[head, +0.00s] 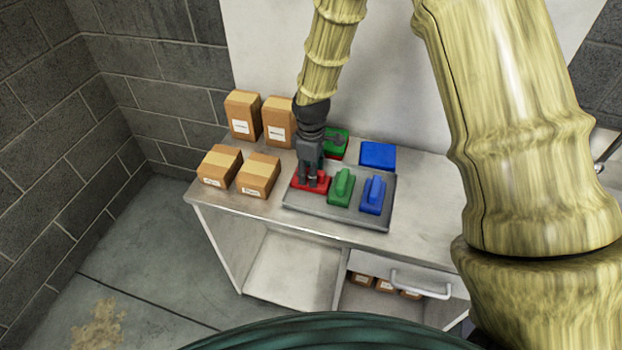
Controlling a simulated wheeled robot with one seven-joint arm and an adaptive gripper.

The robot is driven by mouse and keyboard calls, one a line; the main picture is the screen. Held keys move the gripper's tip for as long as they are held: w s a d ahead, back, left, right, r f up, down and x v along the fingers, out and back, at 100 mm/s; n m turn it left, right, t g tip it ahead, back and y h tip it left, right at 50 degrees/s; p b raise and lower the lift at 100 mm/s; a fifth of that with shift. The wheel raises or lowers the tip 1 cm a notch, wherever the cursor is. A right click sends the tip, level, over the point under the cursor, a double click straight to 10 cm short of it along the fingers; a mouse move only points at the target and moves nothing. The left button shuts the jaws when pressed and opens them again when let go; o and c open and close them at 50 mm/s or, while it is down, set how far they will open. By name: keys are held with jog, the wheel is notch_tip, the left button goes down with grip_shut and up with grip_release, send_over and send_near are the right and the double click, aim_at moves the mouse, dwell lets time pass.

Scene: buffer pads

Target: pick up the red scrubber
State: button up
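The red scrubber (323,184) lies at the left end of a grey tray (290,203) on the metal table. My gripper (309,183) points down right over it, and its fingers are at the scrubber's top. The gripper and arm cover much of the scrubber, including its handle. I cannot tell whether the fingers are apart or closed on it. A green scrubber (341,187) and a blue scrubber (374,195) sit beside it to the right on the same tray.
Several cardboard boxes (258,175) stand at the table's left. A blue pad (378,154) and a green item (339,137) lie behind the tray. The table (420,215) is bare right of the tray. A drawer (410,285) shows below, and a block wall (60,200) stands left.

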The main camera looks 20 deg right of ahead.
grip_shut()
jog(key=shift+r+b, duration=1.35)
jog(key=shift+r, duration=3.65)
